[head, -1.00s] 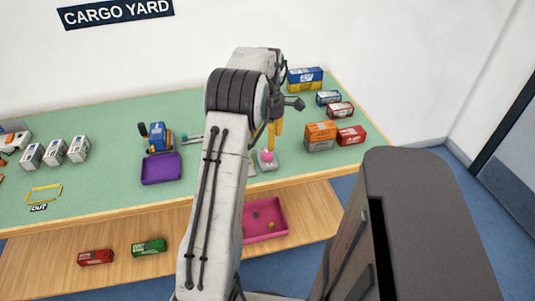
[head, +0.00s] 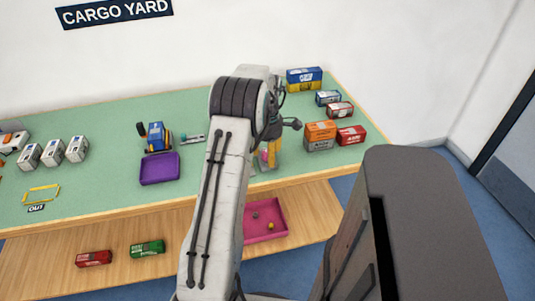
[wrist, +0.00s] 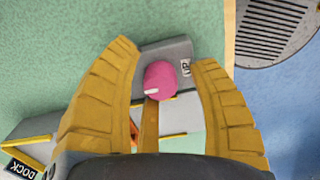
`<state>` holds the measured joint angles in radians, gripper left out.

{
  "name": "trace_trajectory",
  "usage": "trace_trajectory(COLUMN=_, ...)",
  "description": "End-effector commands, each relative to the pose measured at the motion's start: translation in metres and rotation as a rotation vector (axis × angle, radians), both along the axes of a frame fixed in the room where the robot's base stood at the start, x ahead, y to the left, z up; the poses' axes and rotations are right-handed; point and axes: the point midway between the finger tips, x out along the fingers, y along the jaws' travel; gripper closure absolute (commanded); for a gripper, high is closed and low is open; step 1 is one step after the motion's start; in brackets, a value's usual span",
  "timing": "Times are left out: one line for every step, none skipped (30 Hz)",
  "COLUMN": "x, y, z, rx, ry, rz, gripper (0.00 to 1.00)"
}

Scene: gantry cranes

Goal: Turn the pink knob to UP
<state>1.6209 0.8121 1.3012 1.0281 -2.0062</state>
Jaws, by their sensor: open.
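The pink knob (wrist: 160,80) sits on a grey base (wrist: 168,52) on the green table. It has a white mark on its side facing the lower left in the wrist view. A label reading UP (wrist: 185,68) is on the base to the right of the knob. My gripper (wrist: 165,58) is open, with one yellow finger on each side of the knob and a gap showing to both. In the head view the knob (head: 264,155) is partly hidden by my gripper (head: 268,158), which is low over it.
A DOCK label (wrist: 20,168) is at the lower left of the wrist view. Orange and red boxes (head: 320,130) stand right of the knob. A purple tray (head: 160,168) is to the left, and a pink tray (head: 265,220) is on the lower shelf.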

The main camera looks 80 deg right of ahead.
Motion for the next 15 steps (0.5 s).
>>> trace_trajectory(x=0.0, y=0.0001, z=-0.0002, rx=0.0, ry=0.0, rz=0.0, gripper=0.46)
trace_trajectory(x=0.0, y=0.0001, z=-0.0001, rx=0.0, ry=0.0, rz=0.0, gripper=0.46)
trace_trajectory(x=0.0, y=0.0, z=0.0, rx=0.0, ry=0.0, rz=0.0, gripper=0.46)
trace_trajectory(x=0.0, y=0.0001, z=0.0, rx=0.0, ry=0.0, rz=0.0, gripper=0.46)
trace_trajectory(x=0.0, y=0.0001, z=0.0, rx=0.0, ry=0.0, rz=0.0, gripper=0.46)
trace_trajectory(x=0.0, y=0.0001, z=0.0, rx=0.0, ry=0.0, rz=0.0, gripper=0.45)
trace_trajectory(x=0.0, y=0.0, z=0.0001, rx=0.0, ry=0.0, rz=0.0, gripper=0.48)
trace_trajectory(x=0.0, y=0.0, z=0.0001, rx=0.0, ry=0.0, rz=0.0, gripper=0.51)
trace_trajectory(x=0.0, y=0.0, z=0.0002, rx=0.0, ry=0.0, rz=0.0, gripper=0.54)
trace_trajectory(x=0.0, y=0.0, z=0.0002, rx=0.0, ry=0.0, rz=0.0, gripper=0.57)
trace_trajectory(x=0.0, y=0.0, z=0.0002, rx=0.0, ry=0.0, rz=0.0, gripper=0.59)
trace_trajectory(x=0.0, y=0.0, z=0.0002, rx=0.0, ry=0.0, rz=0.0, gripper=0.63)
trace_trajectory(x=0.0, y=0.0, z=0.0003, rx=0.0, ry=0.0, rz=0.0, gripper=0.66)
trace_trajectory(x=0.0, y=0.0, z=0.0003, rx=0.0, ry=0.0, rz=0.0, gripper=0.68)
trace_trajectory(x=0.0, y=0.0, z=0.0003, rx=0.0, ry=0.0, rz=0.0, gripper=0.72)
